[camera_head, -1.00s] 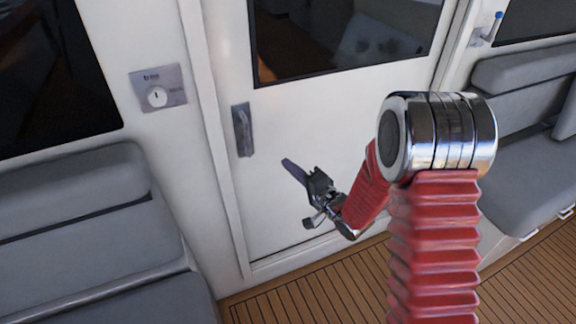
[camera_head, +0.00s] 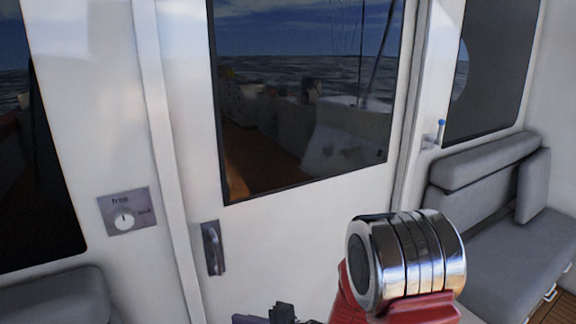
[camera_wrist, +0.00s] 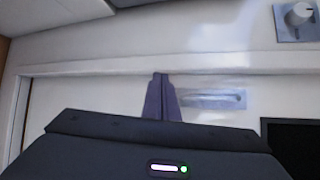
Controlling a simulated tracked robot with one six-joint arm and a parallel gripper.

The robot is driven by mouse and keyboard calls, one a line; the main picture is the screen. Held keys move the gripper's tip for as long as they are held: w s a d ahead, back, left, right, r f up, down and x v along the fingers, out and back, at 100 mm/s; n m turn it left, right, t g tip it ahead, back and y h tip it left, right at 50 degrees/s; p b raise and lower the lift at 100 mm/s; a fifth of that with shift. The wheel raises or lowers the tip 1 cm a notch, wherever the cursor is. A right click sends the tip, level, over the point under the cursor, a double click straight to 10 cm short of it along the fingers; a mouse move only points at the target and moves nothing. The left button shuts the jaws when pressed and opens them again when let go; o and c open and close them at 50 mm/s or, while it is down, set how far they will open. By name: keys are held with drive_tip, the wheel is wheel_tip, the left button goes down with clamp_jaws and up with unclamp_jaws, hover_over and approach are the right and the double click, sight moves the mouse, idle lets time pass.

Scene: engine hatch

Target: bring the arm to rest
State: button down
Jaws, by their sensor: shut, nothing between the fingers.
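My arm shows at the lower right of the head view, with a chrome joint (camera_head: 405,260) and red sleeves. My gripper (camera_head: 243,319) is at the bottom edge of that view, in front of the white door, mostly cut off. In the wrist view, its purple fingers (camera_wrist: 160,82) are together with nothing between them. They appear beside the door handle (camera_wrist: 212,100); the gap to the door cannot be told.
The closed white door (camera_head: 285,235) has a dark window (camera_head: 300,110) and a recessed handle (camera_head: 213,248). A lock plate with a round knob (camera_head: 124,220) is on the wall left of it. Grey seats stand at the lower left (camera_head: 55,295) and right (camera_head: 505,235).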

drive_tip(key=s+d+r+n+g+h, duration=0.2)
drive_tip(key=s+d+n+g+h, duration=0.15)
drive_tip(key=s, duration=0.55)
drive_tip(key=s+d+r+n+g+h, duration=0.2)
drive_tip(key=s+d+g, duration=0.25)
drive_tip(key=s, duration=0.55)
drive_tip(key=s+d+r+n+t+h, duration=0.1)
drive_tip(key=d+r+t+h, duration=0.15)
drive_tip(key=d, duration=0.45)
drive_tip(key=s+d+r+n+t+h, duration=0.1)
drive_tip(key=d+r+h, duration=0.3)
drive_tip(key=d, duration=0.3)
drive_tip(key=s+d+r+t+h, duration=0.1)
drive_tip(key=d+r+t, duration=0.3)
drive_tip(key=r, duration=0.5)
drive_tip(key=shift+s+d+h, duration=0.4)
drive_tip(key=shift+s+d, duration=0.1)
drive_tip(key=shift+d, duration=0.15)
drive_tip(key=shift+s, duration=0.1)
